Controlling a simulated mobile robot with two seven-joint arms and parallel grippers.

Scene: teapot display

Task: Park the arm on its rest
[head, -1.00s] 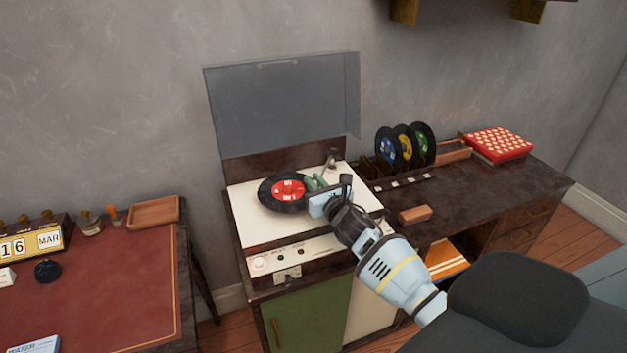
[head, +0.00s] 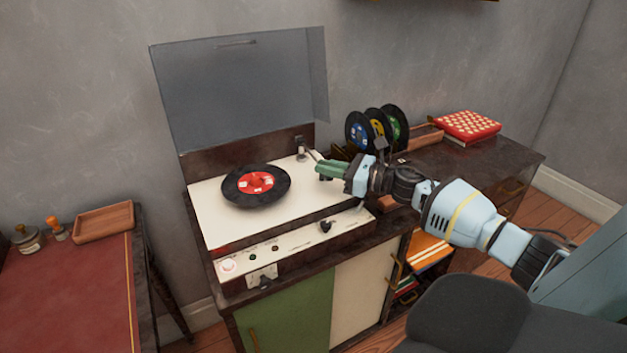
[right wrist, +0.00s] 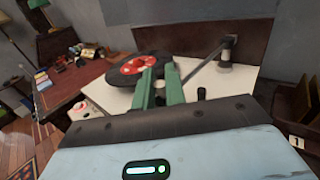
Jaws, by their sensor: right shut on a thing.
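The record player (head: 215,215) stands open with a black record with a red label (head: 240,197) on its cream deck. Its thin metal tonearm (right wrist: 205,62) runs from the pivot post (head: 301,148) at the back right of the deck to my right gripper. My right gripper (head: 322,169) has green fingers, shut on the tonearm near its free end, right of the record and above the deck. In the right wrist view the fingers (right wrist: 160,70) hide the tonearm's end. My left gripper is out of view.
The clear grey lid (head: 240,90) stands raised behind the deck. Several records (head: 378,128) stand in a rack to the right, near a red-and-white box (head: 468,125). Knobs line the player's front panel (head: 290,250). A red-topped desk (head: 70,285) is at the left.

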